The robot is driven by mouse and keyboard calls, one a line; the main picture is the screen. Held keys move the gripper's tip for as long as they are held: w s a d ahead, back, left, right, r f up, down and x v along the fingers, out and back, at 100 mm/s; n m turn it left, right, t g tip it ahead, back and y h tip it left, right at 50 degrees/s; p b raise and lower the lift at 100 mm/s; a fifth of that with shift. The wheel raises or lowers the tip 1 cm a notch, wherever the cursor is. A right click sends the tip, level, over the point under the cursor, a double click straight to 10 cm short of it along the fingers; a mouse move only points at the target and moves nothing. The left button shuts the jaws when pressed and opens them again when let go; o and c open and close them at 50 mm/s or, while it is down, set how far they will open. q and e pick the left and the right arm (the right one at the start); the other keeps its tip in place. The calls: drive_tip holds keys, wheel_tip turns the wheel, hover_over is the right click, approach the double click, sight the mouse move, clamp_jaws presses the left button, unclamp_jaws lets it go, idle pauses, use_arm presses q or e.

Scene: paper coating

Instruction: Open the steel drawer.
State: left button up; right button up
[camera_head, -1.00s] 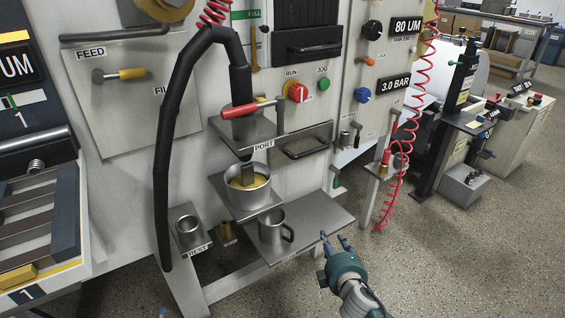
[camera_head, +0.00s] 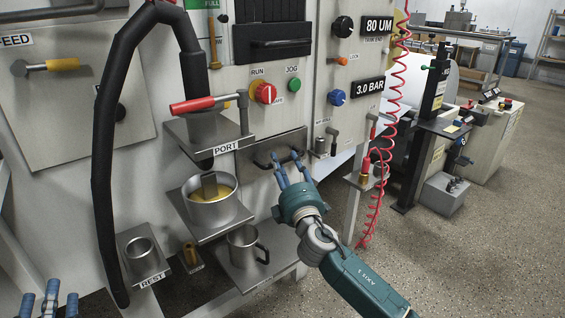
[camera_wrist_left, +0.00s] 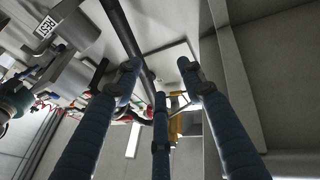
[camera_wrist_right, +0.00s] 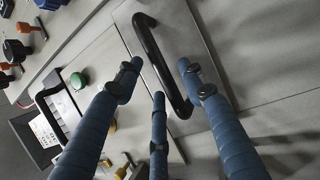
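The steel drawer (camera_head: 259,152) is a flat steel panel right of the PORT shelf in the head view, with a dark bar handle (camera_wrist_right: 159,62) that shows large in the right wrist view. The drawer front looks flush with the machine face. My right gripper (camera_head: 284,166) is in front of the drawer. Its blue fingers are spread around the handle in the right wrist view, open and not closed on it. My left gripper (camera_head: 48,300) is at the lower left edge of the head view; its fingers are apart and empty in the left wrist view (camera_wrist_left: 158,85).
Left of the drawer are the PORT shelf (camera_head: 187,151), a pot of yellow liquid (camera_head: 222,212) and a black hose (camera_head: 104,165). A steel mug (camera_head: 240,247) stands on the low shelf below. A red coiled cord (camera_head: 386,130) hangs to the right.

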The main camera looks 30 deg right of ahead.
drive_tip(key=shift+x, duration=1.05)
use_arm(q)
drive_tip(key=shift+s+r+t+h, duration=0.25)
drive_tip(key=shift+r+t+h, duration=0.05)
drive_tip(key=shift+r, duration=0.5)
use_arm(e)
clamp_jaws()
drive_tip(key=shift+f, duration=0.1)
